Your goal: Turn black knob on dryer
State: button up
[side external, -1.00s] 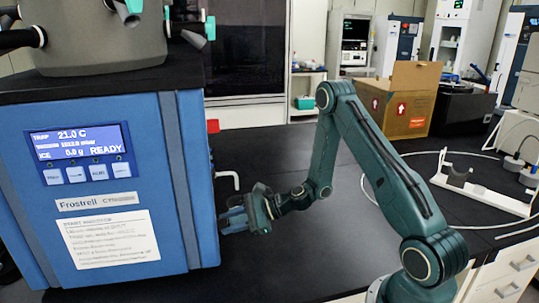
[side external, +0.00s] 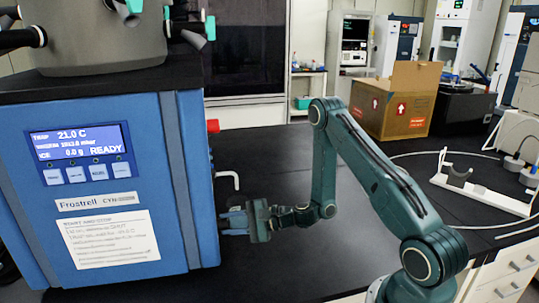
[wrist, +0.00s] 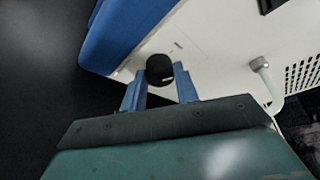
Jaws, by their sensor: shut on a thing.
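The black knob (wrist: 160,68) is round and sits on the white side panel of the dryer, in the upper middle of the wrist view. The blue and white freeze dryer (side external: 130,150) stands at the left of the side view, its display reading READY. My gripper (wrist: 160,76) has its two blue fingers on either side of the knob, shut on it. In the side view my gripper (side external: 224,221) reaches to the dryer's right side, where the dryer's edge hides the knob.
A bent white pipe (side external: 230,178) sticks out of the dryer's side near my gripper; it also shows in the wrist view (wrist: 266,80). A red part (side external: 213,126) sits higher up. A cardboard box (side external: 398,105) stands at the back. The black bench (side external: 285,165) between is clear.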

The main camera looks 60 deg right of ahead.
jog(key=shift+a, duration=0.1)
dwell(0.3)
jog(key=o, duration=1)
jog(key=shift+c, duration=0.2)
jog(key=shift+s, duration=0.1)
jog(key=v, duration=1.3)
jog(key=shift+s+d, duration=0.2)
jog(key=shift+s, duration=0.05)
jog(key=shift+r, duration=0.1)
